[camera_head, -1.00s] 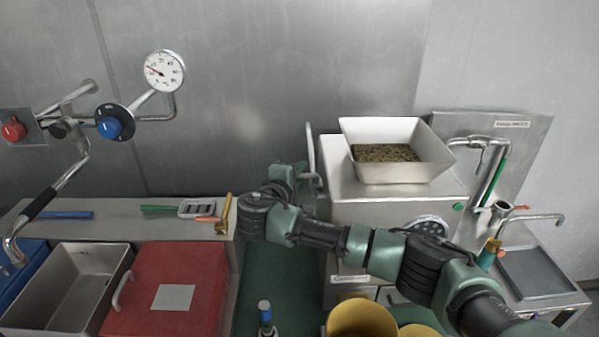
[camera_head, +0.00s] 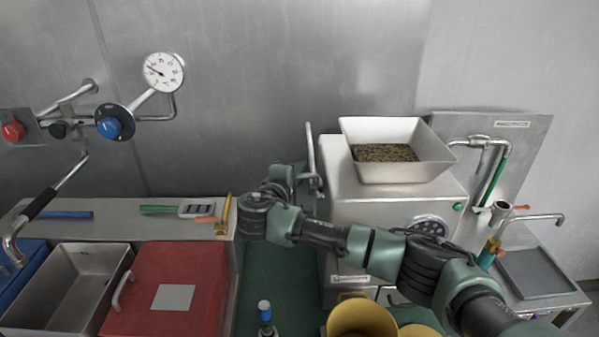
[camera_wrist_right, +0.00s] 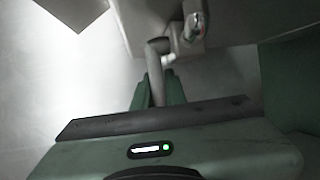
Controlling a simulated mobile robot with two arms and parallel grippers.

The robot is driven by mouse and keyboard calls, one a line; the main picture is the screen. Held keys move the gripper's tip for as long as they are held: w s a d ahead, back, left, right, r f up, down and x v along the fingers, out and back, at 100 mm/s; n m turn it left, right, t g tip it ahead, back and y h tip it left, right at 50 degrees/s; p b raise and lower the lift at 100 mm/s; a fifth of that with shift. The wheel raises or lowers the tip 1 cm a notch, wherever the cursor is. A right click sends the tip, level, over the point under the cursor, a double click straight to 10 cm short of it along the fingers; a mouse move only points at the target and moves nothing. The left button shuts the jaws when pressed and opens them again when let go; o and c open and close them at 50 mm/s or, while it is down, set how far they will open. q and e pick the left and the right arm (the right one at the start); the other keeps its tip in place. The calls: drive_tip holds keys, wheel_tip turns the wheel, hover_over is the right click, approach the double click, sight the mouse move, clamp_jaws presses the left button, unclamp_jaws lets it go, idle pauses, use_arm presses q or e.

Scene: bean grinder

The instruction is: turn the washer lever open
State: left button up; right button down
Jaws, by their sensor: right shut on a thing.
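A grey metal lever (camera_head: 310,150) stands nearly upright at the left side of the white machine (camera_head: 384,213). My right gripper (camera_head: 313,181) is at the lower part of this lever. In the right wrist view, a bent grey bar (camera_wrist_right: 157,75) runs down between the green fingers (camera_wrist_right: 158,92), and the gripper is shut on it. The bar joins a metal fitting (camera_wrist_right: 195,27) at the top of that view. The exact contact is small and partly hidden in the head view. My left gripper is not in view.
A white hopper of beans (camera_head: 395,150) sits on top of the machine. A yellow container (camera_head: 362,318) stands low in front. A red box (camera_head: 165,290) and a metal bin (camera_head: 65,290) are at left. The wall behind the lever is bare.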

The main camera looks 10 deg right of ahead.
drive_tip(key=shift+f, duration=0.15)
drive_tip(key=n+t+y, duration=0.1)
drive_tip(key=y, duration=0.1)
drive_tip(key=s+n+y+p, duration=0.1)
drive_tip(key=n, duration=0.1)
drive_tip(key=shift+a+t+y, duration=0.4)
drive_tip(key=c, duration=1.5)
unclamp_jaws()
drive_tip(key=shift+o, duration=0.2)
drive_tip(key=shift+s, duration=0.1)
